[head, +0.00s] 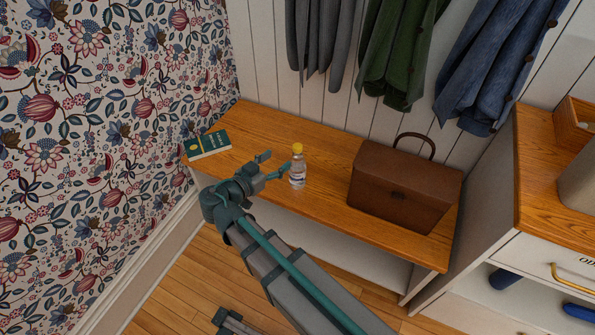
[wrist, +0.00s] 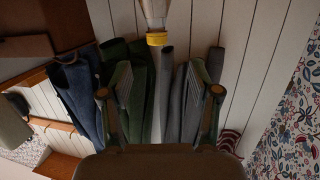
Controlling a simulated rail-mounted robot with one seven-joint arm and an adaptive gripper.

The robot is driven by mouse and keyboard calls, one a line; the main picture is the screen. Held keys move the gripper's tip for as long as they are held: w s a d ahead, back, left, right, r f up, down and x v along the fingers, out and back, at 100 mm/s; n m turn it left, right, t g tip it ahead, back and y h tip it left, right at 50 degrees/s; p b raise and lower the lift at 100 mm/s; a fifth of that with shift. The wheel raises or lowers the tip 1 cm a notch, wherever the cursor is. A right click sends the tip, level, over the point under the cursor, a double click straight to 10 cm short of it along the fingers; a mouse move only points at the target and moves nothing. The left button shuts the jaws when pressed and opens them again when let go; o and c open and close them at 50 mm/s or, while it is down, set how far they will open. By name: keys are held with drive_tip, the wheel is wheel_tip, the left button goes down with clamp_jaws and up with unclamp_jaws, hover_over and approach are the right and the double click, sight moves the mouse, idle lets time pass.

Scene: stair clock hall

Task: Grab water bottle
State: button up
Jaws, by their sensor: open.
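The water bottle (head: 298,168) is small and clear with a yellow cap and a pale label. It stands upright on the wooden bench (head: 325,191). My gripper (head: 277,165) is open and empty, just left of the bottle in the head view. In the wrist view the scene is upside down. There the bottle's yellow cap (wrist: 157,39) and upper part show at the top centre, beyond and between the open fingers (wrist: 160,100). The lower part of the bottle is cut off in that view. I cannot tell whether a finger touches it.
A brown bag (head: 405,186) stands on the bench right of the bottle. A green book (head: 208,145) lies at the bench's left end. Grey, green and blue coats (head: 402,50) hang behind. A wooden-topped cabinet (head: 545,165) stands at right. The bench around the bottle is clear.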

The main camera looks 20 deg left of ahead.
sight(294, 150)
drive_tip(key=x, duration=1)
drive_tip(key=shift+w+d+f, duration=0.1)
drive_tip(key=shift+d, duration=0.1)
drive_tip(key=shift+c, duration=0.2)
clamp_jaws()
